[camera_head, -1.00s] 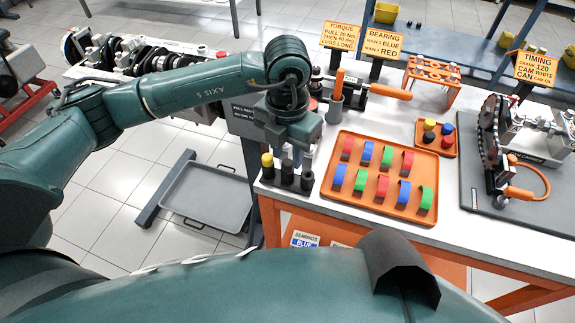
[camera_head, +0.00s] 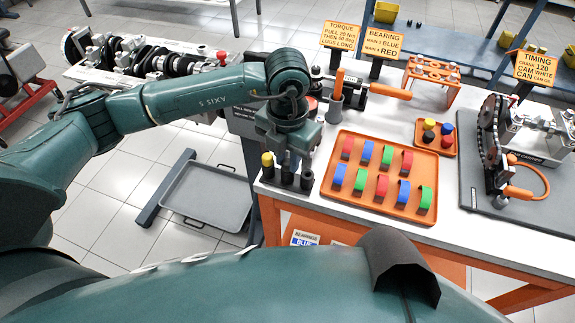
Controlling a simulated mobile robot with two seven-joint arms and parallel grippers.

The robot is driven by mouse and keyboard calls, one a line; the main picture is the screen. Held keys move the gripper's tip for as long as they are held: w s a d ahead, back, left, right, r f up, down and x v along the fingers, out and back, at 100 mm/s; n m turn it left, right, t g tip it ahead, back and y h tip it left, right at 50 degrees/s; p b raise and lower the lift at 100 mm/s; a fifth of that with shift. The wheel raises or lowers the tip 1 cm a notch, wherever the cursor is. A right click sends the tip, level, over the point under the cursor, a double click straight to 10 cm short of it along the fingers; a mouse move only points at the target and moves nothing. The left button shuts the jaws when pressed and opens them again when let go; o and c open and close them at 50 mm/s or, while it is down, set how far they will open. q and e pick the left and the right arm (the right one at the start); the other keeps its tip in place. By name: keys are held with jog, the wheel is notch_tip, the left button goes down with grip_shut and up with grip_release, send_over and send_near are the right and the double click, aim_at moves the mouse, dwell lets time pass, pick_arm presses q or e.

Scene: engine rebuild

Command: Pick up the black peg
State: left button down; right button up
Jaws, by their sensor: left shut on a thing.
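My left gripper (camera_head: 290,154) points down over a row of dark cylindrical holders at the left front corner of the white bench. It is shut on the black peg (camera_head: 286,161), which stands upright over the middle holder (camera_head: 287,178). The gripper and its shadow hide the peg's top, and I cannot tell whether its lower end is still inside the holder. A yellow-topped piece (camera_head: 267,160) stands in the holder to the left. The right holder (camera_head: 307,180) is dark. My right gripper is not in view.
An orange tray (camera_head: 385,215) of red, blue and green bearing shells lies right of the holders. A small orange tray (camera_head: 452,152) holds coloured caps. An upright orange-handled tool (camera_head: 338,85) stands behind. A grey tray (camera_head: 205,200) lies low on the left.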

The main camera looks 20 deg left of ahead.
aim_at(288, 162)
pick_arm(q)
notch_tip(288, 162, up, 10)
jog(key=shift+b, duration=0.4)
dwell(0.3)
